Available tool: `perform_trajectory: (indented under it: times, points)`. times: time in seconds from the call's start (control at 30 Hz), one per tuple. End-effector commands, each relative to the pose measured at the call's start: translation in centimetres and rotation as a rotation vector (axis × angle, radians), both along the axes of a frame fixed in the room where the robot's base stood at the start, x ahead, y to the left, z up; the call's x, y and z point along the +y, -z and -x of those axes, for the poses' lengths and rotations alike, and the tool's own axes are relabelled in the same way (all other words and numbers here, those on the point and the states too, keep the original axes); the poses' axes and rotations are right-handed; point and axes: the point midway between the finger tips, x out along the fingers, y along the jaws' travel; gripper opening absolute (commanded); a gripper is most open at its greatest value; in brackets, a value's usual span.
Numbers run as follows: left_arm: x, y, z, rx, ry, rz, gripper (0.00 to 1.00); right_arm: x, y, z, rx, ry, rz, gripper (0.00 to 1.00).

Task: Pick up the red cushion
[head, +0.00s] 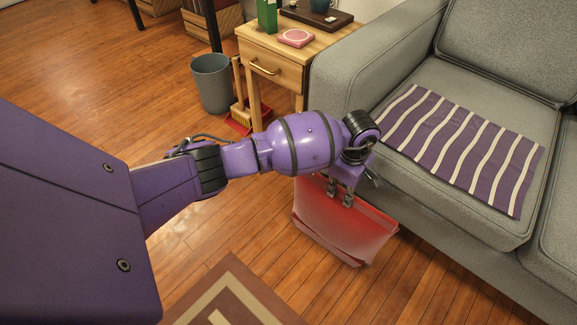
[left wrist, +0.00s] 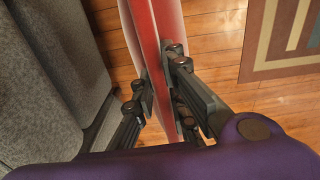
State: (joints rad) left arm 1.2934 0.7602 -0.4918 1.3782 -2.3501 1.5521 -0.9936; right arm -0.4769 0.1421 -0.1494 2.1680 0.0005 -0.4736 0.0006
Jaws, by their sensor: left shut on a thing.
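The red cushion (head: 345,228) hangs below my left gripper (head: 348,198) in the head view, in front of the sofa and above the wooden floor. My left gripper is shut on the cushion's upper edge. In the left wrist view, the fingers of the left gripper (left wrist: 157,95) press on both sides of the cushion (left wrist: 150,38), which shows edge-on as a red strip. Part of the cushion's top is hidden behind the gripper and wrist. My right gripper is not in view.
A grey sofa (head: 345,85) with a purple striped cloth (head: 460,145) stands at the right. A side table (head: 290,50) holds a pink item (head: 296,38). A grey bin (head: 211,82) and a dustpan with brush (head: 240,115) stand nearby. A patterned rug (head: 235,290) lies at the front.

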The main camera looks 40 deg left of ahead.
Motion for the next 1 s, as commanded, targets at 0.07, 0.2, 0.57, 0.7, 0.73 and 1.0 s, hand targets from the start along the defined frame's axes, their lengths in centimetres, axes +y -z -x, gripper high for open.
perform_trajectory:
  times: [0.07, 0.2, 0.57, 0.7, 0.73, 1.0]
  points:
    - [-0.1, -0.4, -0.4, -0.008, 0.001, 0.002, 0.00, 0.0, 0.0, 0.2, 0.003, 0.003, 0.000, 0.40]
    - [-0.1, -0.8, -0.4, -0.008, 0.001, 0.002, 0.00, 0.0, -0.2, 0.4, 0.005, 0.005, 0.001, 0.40]
    - [-0.2, -4.2, 0.0, -0.008, 0.002, 0.001, 0.00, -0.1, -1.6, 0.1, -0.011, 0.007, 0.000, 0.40]
    - [-0.6, -5.6, 1.1, -0.009, 0.002, 0.001, 0.00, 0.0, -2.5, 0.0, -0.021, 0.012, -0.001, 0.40]
    - [-0.7, -5.9, 1.4, -0.009, 0.003, 0.001, 0.00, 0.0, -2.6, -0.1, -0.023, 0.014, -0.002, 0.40]
    - [-2.1, -10.3, 4.8, -0.009, 0.005, 0.001, 0.00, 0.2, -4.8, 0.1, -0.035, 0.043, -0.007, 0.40]
